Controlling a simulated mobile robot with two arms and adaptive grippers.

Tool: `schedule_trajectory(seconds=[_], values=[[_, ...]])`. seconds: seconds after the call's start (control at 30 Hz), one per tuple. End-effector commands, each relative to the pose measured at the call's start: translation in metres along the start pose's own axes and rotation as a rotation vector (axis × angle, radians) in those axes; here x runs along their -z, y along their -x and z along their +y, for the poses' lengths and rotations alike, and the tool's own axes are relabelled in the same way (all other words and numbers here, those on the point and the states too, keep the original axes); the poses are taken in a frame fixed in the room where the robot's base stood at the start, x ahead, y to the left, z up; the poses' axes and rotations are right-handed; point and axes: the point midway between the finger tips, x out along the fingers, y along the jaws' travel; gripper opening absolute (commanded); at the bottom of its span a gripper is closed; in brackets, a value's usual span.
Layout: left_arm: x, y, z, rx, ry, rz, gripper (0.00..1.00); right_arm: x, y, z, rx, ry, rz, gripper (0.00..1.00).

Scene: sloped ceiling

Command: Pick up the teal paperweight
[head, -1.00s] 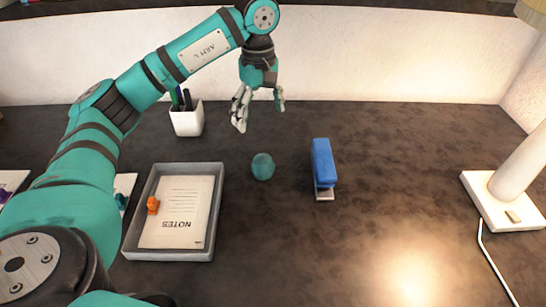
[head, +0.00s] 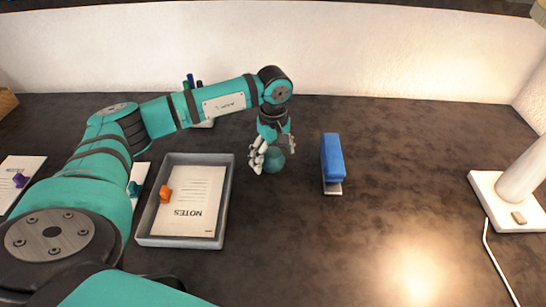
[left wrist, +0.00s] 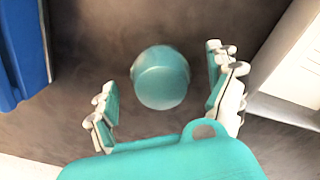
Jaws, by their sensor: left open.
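The teal paperweight (head: 274,161) is a small rounded object on the dark desk, between the grey tray and the blue stapler. In the head view my left gripper (head: 271,153) is low over it and hides part of it. In the left wrist view the paperweight (left wrist: 160,77) sits between and a little beyond the two spread fingers of my left gripper (left wrist: 166,100). The fingers are open, with a gap on each side of it. My right gripper is not in view.
The blue stapler (head: 332,160) stands right of the paperweight. The grey tray (head: 228,207) with notes and an orange item (head: 165,194) is at left. A pen cup (head: 205,122) is partly hidden behind my arm. A lamp (head: 500,200) stands at far right.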

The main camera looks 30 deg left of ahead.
Motion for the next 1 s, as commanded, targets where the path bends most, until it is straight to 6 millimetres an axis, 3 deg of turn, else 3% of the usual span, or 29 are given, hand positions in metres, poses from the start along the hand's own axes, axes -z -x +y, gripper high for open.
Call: schedule_trajectory(seconds=[0.13, 0.37, 0.9, 1.0], values=[[0.0008, -0.0128, -0.0004, 0.001, 0.001, 0.001, 0.90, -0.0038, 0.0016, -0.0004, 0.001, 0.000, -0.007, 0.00], [0.0009, -0.0139, -0.0002, 0.000, 0.001, 0.001, 0.90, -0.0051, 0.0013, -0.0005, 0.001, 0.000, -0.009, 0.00], [0.0009, -0.0132, 0.0001, -0.001, 0.001, 0.001, 0.19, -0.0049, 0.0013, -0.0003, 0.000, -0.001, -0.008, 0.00], [0.0011, -0.0122, 0.0006, -0.003, 0.001, 0.001, 0.12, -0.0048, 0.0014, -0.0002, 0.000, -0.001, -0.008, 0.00]])
